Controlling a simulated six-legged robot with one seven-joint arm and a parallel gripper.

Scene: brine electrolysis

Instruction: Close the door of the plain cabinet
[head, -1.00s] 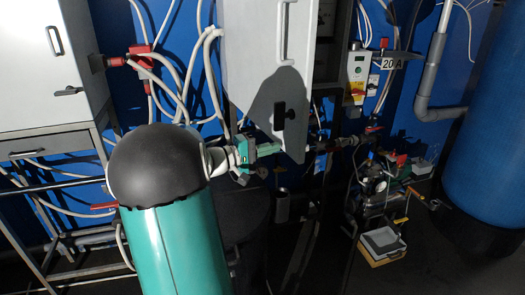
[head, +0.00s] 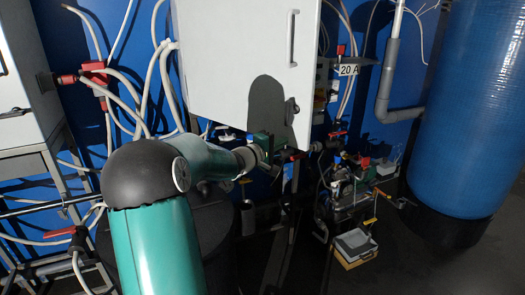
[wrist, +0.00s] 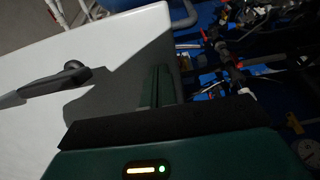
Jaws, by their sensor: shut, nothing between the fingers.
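The plain cabinet's light grey door (head: 225,55) stands in the upper middle of the head view. It has a long bar handle (head: 292,38) and a dark latch (head: 291,108) near its free edge. In the wrist view the door (wrist: 120,45) fills the left side, with the latch (wrist: 62,78) on it. My gripper (head: 264,146) is shut and empty at the door's lower free corner, and casts a shadow on the door. Its fingers also show in the wrist view (wrist: 157,85). I cannot tell whether they touch the door. The cabinet's inside is hidden behind the door.
Another grey cabinet (head: 22,85) stands on a frame at the left. Pale hoses and a red valve (head: 94,70) hang between the two cabinets. Pumps and pipes (head: 345,185) stand low at the right, beside a large blue tank (head: 460,110). A small tray (head: 356,247) lies on the floor.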

